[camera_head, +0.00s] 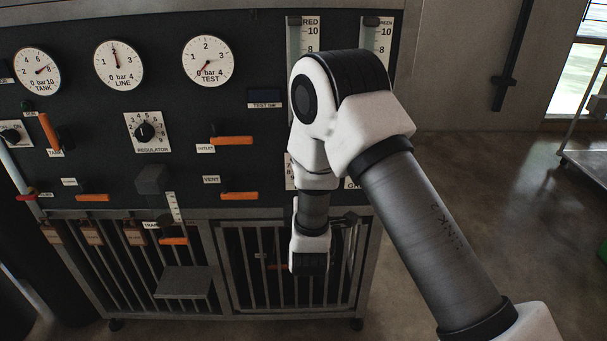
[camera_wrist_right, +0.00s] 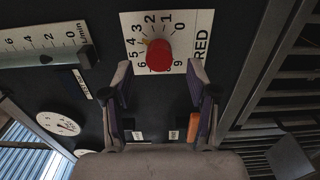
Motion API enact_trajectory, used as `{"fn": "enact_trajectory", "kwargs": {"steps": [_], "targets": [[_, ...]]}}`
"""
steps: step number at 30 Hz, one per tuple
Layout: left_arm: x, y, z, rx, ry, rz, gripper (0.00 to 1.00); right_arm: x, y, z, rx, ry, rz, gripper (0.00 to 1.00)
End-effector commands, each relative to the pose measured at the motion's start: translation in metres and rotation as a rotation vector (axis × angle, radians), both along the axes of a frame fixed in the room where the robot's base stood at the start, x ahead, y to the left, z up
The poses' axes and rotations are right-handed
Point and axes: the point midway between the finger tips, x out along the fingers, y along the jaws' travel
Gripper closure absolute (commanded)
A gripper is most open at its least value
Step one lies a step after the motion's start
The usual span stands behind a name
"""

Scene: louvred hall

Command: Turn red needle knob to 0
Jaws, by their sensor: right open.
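The red needle knob (camera_wrist_right: 159,56) sits on a white dial plate (camera_wrist_right: 190,20) marked RED with numbers 0 to 9, in the right wrist view. A small yellowish mark on the knob's rim lies near 3, though its exact reading is hard to tell. My right gripper (camera_wrist_right: 160,78) is open, with one finger on each side of the knob's lower part in the picture. I cannot tell whether the fingers touch it. In the head view my right arm hides the knob. My left gripper is not in view.
The dark panel carries round gauges (camera_head: 208,61), a black regulator knob (camera_head: 145,131) and orange levers (camera_head: 232,140). The RED sight tube (camera_head: 293,38) and another tube (camera_head: 376,38) stand above. Barred doors (camera_head: 260,270) are below. Open floor lies to the right.

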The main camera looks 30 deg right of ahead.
Motion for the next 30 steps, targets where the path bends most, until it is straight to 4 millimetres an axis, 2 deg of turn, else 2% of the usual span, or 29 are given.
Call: {"fn": "enact_trajectory", "kwargs": {"steps": [6,11,19,25,26,30], "targets": [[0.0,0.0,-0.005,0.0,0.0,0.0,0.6,0.026,-0.017,-0.001,0.002,-0.003,-0.002,0.42],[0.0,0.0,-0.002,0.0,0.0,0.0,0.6,0.028,-0.017,0.001,0.0,-0.001,-0.001,0.42],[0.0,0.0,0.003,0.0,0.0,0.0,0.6,0.041,-0.025,0.001,0.0,0.0,0.0,0.42],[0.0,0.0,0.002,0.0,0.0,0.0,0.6,0.042,-0.026,0.0,0.0,0.0,0.0,0.42],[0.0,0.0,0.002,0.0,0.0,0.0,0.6,0.042,-0.026,0.0,0.0,0.0,0.0,0.49],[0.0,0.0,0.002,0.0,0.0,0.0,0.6,0.042,-0.025,0.0,-0.001,-0.001,0.0,0.98]]}}
